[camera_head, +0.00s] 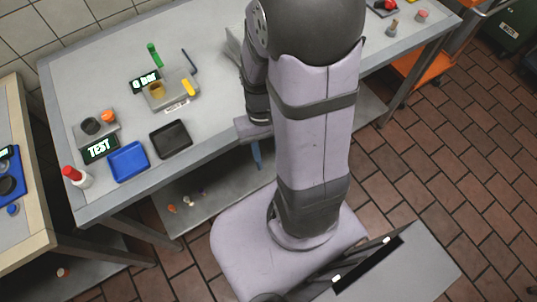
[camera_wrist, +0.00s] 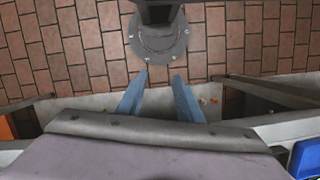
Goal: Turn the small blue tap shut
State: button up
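I cannot single out the small blue tap with certainty. A thin dark-blue bent piece (camera_head: 189,61) lies on the grey table near its back edge, right of a grey device. A small round blue piece (camera_head: 12,209) sits on the bench at the far left. My gripper (camera_wrist: 161,80) shows two blue fingers apart with nothing between them in the wrist view. In the head view its blue finger (camera_head: 256,155) hangs at the table's front edge, away from both blue pieces. My arm hides part of the table.
A grey device (camera_head: 171,90) with a yellow piece stands mid-table. A blue tray (camera_head: 128,161) and black tray (camera_head: 171,138) lie in front, near a TEST display (camera_head: 100,150). A red-capped white bottle (camera_head: 77,177) stands at the left corner. A green item (camera_head: 154,54) stands behind.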

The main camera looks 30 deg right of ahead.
jog(key=w+d+r+p, duration=0.1)
jog(key=w+d+p, duration=0.1)
jog(key=w, duration=0.4)
jog(key=w+d+r+m+t+p, duration=0.1)
jog(key=w+d+p, duration=0.1)
jog(key=w, duration=0.3)
jog(key=w+d+r+m+p, duration=0.1)
jog(key=w+d+p, duration=0.2)
jog(key=w, duration=0.3)
jog(key=shift+w+d+r+t, duration=0.15)
jog(key=shift+d, duration=0.2)
jog(key=shift+w+d+r+t, duration=0.15)
jog(key=shift+d, duration=0.2)
jog(key=w+d+r, duration=0.1)
jog(key=w, duration=0.2)
jog(key=w+d+r+m+t, duration=0.1)
jog(key=w+r, duration=0.1)
jog(key=w, duration=0.1)
jog(key=w+d+r+m, duration=0.1)
jog(key=w+r, duration=0.1)
jog(key=w, duration=0.1)
jog(key=shift+w+d+r+t+h, duration=0.1)
jog(key=shift+r+t+h, duration=0.1)
jog(key=shift+t+h, duration=0.2)
jog(key=shift+s+r+m, duration=0.15)
jog(key=shift+s+m, duration=0.05)
jog(key=shift+m, duration=0.5)
jog(key=shift+s+r+m, duration=0.15)
jog(key=shift+m, duration=0.55)
jog(key=shift+f, duration=0.15)
